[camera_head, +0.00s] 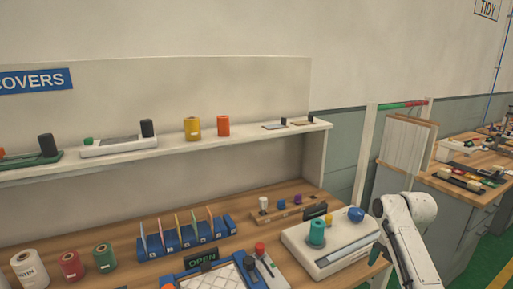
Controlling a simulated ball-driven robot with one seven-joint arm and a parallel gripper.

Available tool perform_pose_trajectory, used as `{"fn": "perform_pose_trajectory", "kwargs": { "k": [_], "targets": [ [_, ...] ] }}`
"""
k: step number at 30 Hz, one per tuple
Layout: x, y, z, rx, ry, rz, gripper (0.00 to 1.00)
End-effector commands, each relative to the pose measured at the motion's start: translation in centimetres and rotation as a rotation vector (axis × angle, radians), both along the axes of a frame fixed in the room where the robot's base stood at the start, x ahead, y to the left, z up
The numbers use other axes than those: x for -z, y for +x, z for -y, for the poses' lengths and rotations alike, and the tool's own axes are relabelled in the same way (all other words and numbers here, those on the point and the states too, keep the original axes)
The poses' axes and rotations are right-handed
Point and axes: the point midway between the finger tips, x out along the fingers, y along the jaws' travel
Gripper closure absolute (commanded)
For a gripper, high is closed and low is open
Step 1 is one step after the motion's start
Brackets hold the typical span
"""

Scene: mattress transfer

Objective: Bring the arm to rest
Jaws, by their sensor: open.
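My white arm (408,240) rises from the bottom edge at the right of the view, bent at a rounded upper joint with a dark cap on its left side. It stands in front of the right end of the wooden workbench (265,205), close to a white device (300,243) with a teal spool and a blue knob on top. I cannot tell whether it touches the device. The jaws of my gripper do not show.
A shelf (240,138) above the bench holds yellow (192,128) and orange spools (223,126) and small devices. A blue rack (185,240) and several spools stand on the bench. A second workbench (470,178) is at right, with green floor (490,262) beside it.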

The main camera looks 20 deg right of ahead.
Motion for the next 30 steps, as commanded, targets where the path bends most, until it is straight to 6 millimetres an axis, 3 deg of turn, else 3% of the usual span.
{"fn": "perform_pose_trajectory", "kwargs": {
  "k": [1, 8, 15, 22, 27, 30],
  "targets": [
    [1.7, 0.0, -2.4, 0.047, 0.016, 0.001, 0.14],
    [8.1, -2.5, -13.3, 0.431, 0.088, -0.003, 0.14],
    [12.5, -9.4, -22.0, 0.882, 0.133, -0.039, 0.14],
    [14.1, -18.4, -26.5, 1.329, 0.128, -0.065, 0.14],
    [13.4, -24.5, -27.2, 1.619, 0.105, -0.051, 0.14],
    [12.8, -26.8, -27.1, 1.738, 0.096, -0.034, 0.14]
  ]
}}
